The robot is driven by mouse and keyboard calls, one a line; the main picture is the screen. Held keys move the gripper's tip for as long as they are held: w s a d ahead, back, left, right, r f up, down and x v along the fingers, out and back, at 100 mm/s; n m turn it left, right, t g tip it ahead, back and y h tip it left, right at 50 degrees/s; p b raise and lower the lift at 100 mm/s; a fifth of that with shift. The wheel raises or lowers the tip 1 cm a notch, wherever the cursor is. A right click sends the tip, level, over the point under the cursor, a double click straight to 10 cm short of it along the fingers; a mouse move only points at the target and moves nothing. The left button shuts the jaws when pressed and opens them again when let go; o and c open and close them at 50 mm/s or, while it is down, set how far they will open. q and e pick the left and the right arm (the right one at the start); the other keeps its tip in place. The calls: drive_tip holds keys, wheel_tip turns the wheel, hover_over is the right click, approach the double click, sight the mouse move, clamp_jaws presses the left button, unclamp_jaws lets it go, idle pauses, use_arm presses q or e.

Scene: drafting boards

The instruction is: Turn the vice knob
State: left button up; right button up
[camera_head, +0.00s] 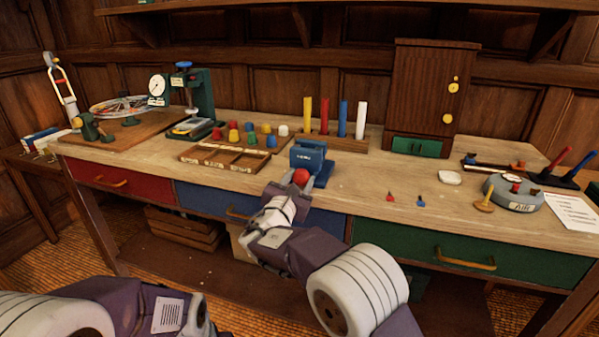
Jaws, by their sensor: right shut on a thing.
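The blue vice (322,162) stands on the workbench near its front edge, at the middle of the view. Its round red knob (300,177) faces me. My right gripper (296,189) reaches up to the knob from the front and is shut on it. The gripper's body hides the lower part of the knob and some of the vice's front. My left arm shows only in part at the bottom left, and its gripper is out of view.
A divided wooden tray (222,165) lies left of the vice. A rack of coloured rods (340,143) stands behind it. A green gauge stand (203,95) is farther left. Small red and blue pieces lie on clear bench to the right, before a round grey device (514,196).

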drive_tip(key=n+p, duration=0.8)
drive_tip(key=shift+d+r+p, duration=0.1)
drive_tip(key=shift+r+p, duration=0.1)
drive_tip(key=shift+p, duration=0.15)
drive_tip(key=n+p, duration=0.8)
drive_tip(key=shift+s, duration=0.1)
drive_tip(key=n+p, duration=0.3)
drive_tip(key=n, duration=0.2)
drive_tip(key=shift+d+p, duration=0.1)
drive_tip(key=shift+p, duration=0.25)
drive_tip(key=shift+n+p, duration=1.1)
drive_tip(key=shift+n, duration=1.1)
drive_tip(key=shift+f, duration=0.1)
drive_tip(key=o, duration=1.4)
drive_tip(key=shift+c, duration=0.2)
drive_tip(key=v, duration=0.9)
